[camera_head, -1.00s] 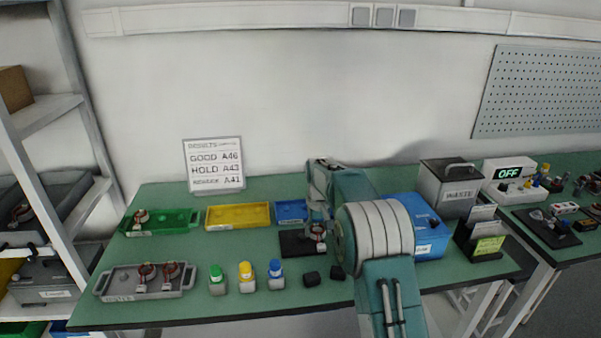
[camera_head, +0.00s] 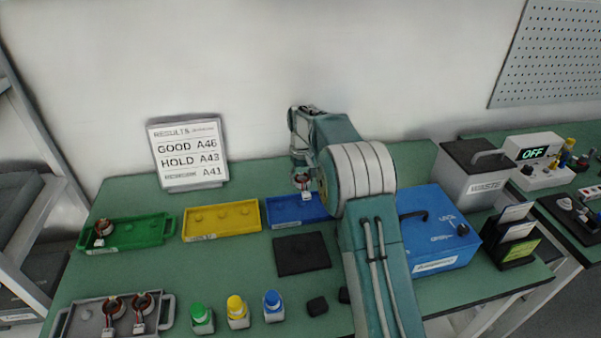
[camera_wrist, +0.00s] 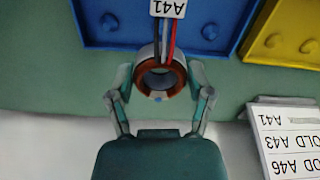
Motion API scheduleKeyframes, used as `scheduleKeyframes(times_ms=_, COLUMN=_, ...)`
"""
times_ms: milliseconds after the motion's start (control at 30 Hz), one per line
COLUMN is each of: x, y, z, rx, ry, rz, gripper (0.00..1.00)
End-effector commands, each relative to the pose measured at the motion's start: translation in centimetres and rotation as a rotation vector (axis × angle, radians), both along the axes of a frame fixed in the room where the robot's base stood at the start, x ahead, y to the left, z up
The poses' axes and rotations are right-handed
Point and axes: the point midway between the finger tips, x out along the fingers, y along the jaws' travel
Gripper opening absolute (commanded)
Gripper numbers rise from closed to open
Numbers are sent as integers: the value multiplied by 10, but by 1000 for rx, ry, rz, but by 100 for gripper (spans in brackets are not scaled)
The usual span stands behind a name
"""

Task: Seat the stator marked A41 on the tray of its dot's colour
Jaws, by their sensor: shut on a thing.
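My gripper (camera_wrist: 160,97) is shut on the stator marked A41 (camera_wrist: 142,80), a copper-wound ring with a grey rim and a blue dot. Its wires and white A41 tag (camera_wrist: 168,8) point away from my gripper. In the head view the stator (camera_head: 302,183) hangs raised over the back of the blue tray (camera_head: 280,218), below my wrist. In the wrist view the blue tray (camera_wrist: 100,43) lies beyond the stator, with round pegs on its floor. No stator is seen on it, but my arm hides its right end in the head view.
The yellow tray (camera_head: 190,236) is empty, left of the blue one. The green tray (camera_head: 150,240) holds one stator. A grey tray (camera_head: 70,325) holds two. The black mat (camera_head: 302,254) is bare. A blue box (camera_head: 430,255) stands right of my arm. A results board (camera_head: 190,183) stands behind.

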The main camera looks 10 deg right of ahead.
Motion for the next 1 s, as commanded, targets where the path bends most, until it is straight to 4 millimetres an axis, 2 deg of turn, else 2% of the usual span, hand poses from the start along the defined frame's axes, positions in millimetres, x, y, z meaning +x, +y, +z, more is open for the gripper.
scheduleKeyframes(times_ms=600, x=0, y=0, z=-44, rx=0, ry=2, rz=0, gripper=13)
scheduleKeyframes(times_ms=1000, x=0, y=0, z=-47, rx=0, ry=0, rz=0, gripper=13)
